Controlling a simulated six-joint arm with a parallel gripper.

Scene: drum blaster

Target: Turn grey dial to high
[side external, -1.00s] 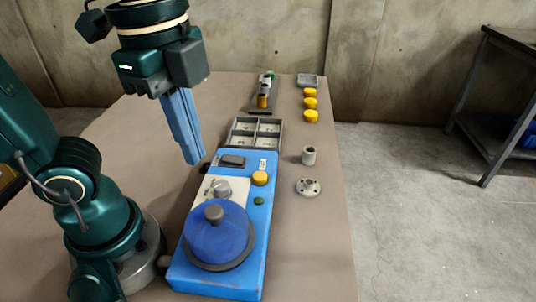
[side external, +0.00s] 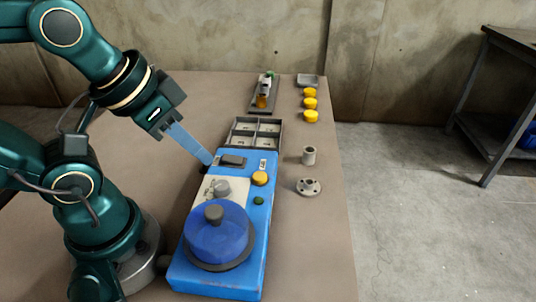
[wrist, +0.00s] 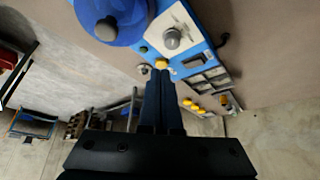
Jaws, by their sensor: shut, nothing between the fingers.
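The grey dial (side external: 221,187) sits on a pale plate (side external: 207,192) on the blue machine (side external: 257,222), behind the blue drum lid. It also shows in the wrist view (wrist: 172,39); its exact setting is too small to read. My gripper (side external: 208,161) has long blue fingers, shut and empty. It is tilted down toward the machine's back left corner, near the dark switch (side external: 232,161). The fingertips are behind and left of the dial, apart from it. In the wrist view the fingertips (wrist: 161,72) appear near the yellow button.
The blue drum lid (side external: 218,236) with a grey knob stands in front of the dial. A yellow button (side external: 260,178) and green button (side external: 259,201) are to its right. A divided tray (side external: 250,133) is behind. A flange (side external: 308,187) and cup (side external: 309,155) stand to the right.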

